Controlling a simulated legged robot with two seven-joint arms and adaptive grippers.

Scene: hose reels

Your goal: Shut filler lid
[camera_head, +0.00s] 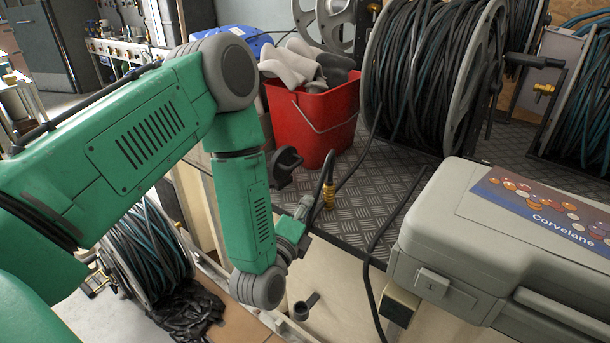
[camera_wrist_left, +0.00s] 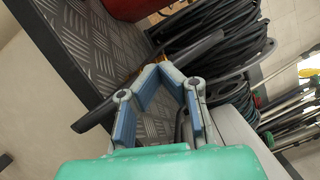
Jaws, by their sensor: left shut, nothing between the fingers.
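My left gripper (camera_head: 303,208) hangs at the end of the green arm, beside the hose's brass fitting in the head view. Its two blue-grey fingers meet at the tips in the left wrist view (camera_wrist_left: 158,70), with nothing between them. A dark round cap-like piece (camera_head: 285,165) shows just right of my forearm, before the red bucket; I cannot tell for sure that it is the filler lid. A small grey piece with a round end (camera_head: 303,307) lies low on the pale wood. A dark bar (camera_wrist_left: 150,85) passes behind the fingers in the wrist view. My right gripper is out of view.
A red bucket (camera_head: 315,120) with grey contents stands on the chequered metal deck (camera_head: 400,185). A black hose with a brass fitting (camera_head: 328,193) rises near my gripper. A grey case (camera_head: 440,235) is at the right. Hose reels (camera_head: 420,75) stand behind.

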